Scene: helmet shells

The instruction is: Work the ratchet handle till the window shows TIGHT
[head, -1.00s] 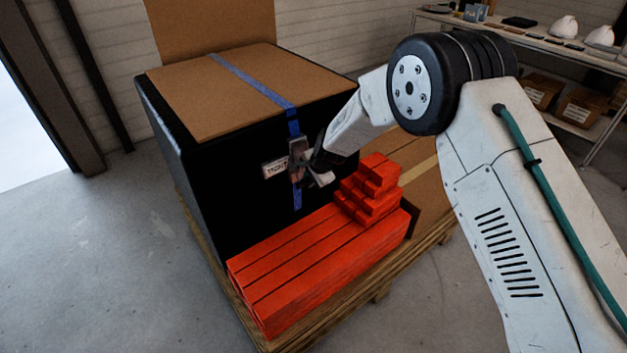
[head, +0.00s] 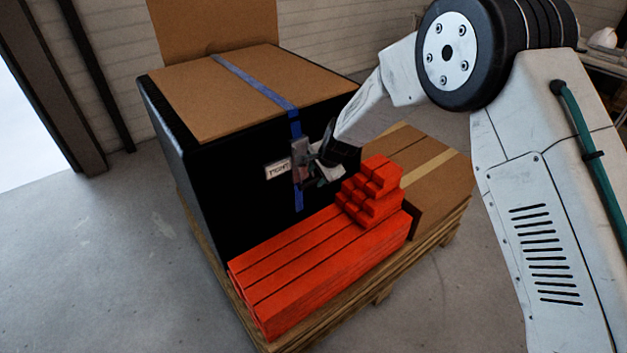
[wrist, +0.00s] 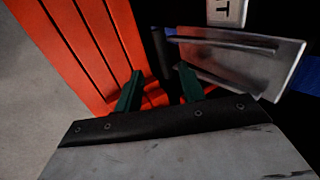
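The metal ratchet (head: 301,160) sits on the blue strap (head: 298,125) at the front of the black crate (head: 225,190). Beside it on the left is a small white window plate (head: 277,169); its blurred lettering looks like TIGHT. In the wrist view only the end of the plate (wrist: 227,12), with a T, shows, and the ratchet's grey metal body (wrist: 245,62) is at right. A dark bar (wrist: 162,52), perhaps the handle's end, stands just beyond my gripper (wrist: 158,84). Its two green fingers are apart with no object clearly held between them.
Long orange bars (head: 310,265) and a stack of short orange blocks (head: 372,185) lie just below my gripper. A cardboard box (head: 435,175) stands behind them on the wooden pallet (head: 385,285). Bare floor (head: 90,270) is free at left.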

